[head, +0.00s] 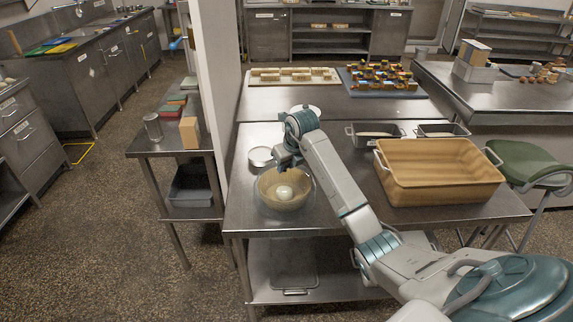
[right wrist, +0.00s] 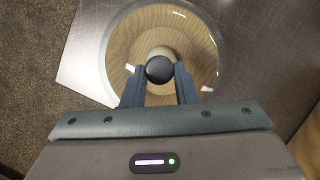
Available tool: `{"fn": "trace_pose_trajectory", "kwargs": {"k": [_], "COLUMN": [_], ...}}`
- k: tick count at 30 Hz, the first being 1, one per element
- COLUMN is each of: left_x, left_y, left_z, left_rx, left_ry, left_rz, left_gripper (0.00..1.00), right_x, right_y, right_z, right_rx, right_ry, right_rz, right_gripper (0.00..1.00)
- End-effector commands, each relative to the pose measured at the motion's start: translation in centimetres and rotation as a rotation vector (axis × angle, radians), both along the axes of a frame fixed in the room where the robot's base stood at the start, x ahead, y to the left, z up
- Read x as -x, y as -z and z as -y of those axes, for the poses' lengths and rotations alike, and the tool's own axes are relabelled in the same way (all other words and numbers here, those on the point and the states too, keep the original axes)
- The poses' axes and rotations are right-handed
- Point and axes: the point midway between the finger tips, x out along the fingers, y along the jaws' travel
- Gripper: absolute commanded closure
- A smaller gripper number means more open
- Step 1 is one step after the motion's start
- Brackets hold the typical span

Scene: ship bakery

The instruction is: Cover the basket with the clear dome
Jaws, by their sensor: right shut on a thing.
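A round tan basket (head: 270,203) with a pale round lump (head: 285,192) inside stands near the left front of the steel table. The clear dome (right wrist: 118,50) is over the basket, and its rim looks wider than the basket. My right gripper (right wrist: 160,75) is shut on the dome's black knob (right wrist: 160,68), above the basket. In the right wrist view the basket's ringed wall (right wrist: 200,52) shows through the dome, roughly centred under it. I cannot tell whether the dome's rim touches the table. My left gripper is out of view.
A large wooden bin (head: 440,190) stands to the right on the steel table (head: 345,135), with two small metal pans (head: 375,131) behind it. A round metal lid or dish (head: 260,156) lies just behind the basket. The table's left and front edges are close to the basket.

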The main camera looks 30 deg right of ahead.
Motion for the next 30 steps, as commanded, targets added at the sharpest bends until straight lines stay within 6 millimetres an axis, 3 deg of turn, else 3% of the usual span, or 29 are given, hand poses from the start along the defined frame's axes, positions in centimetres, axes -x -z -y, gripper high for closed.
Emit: {"fn": "trace_pose_trajectory", "kwargs": {"k": [11, 12, 15, 22, 25, 30], "left_x": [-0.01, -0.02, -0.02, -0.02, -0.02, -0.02], "left_y": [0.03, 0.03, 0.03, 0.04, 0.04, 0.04], "left_z": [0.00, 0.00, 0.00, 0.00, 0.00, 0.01], "left_rx": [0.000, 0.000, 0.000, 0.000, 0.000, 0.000], "left_ry": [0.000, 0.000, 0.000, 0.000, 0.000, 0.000], "left_rz": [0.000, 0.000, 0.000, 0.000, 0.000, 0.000], "left_gripper": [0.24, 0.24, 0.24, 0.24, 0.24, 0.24], "right_x": [-0.01, -0.01, -0.01, 0.01, 0.01, 0.01], "right_y": [0.03, 0.03, 0.03, 0.08, 0.08, 0.08], "right_z": [-0.01, -0.01, -0.01, -0.01, -0.01, -0.01], "right_rx": [0.000, 0.000, 0.000, 0.000, 0.000, 0.000], "right_ry": [0.000, 0.000, 0.000, 0.000, 0.000, 0.000], "right_rz": [0.001, 0.001, 0.001, 0.000, 0.000, 0.000], "right_gripper": [1.00, 0.70, 0.51, 0.47, 0.27, 0.27]}}
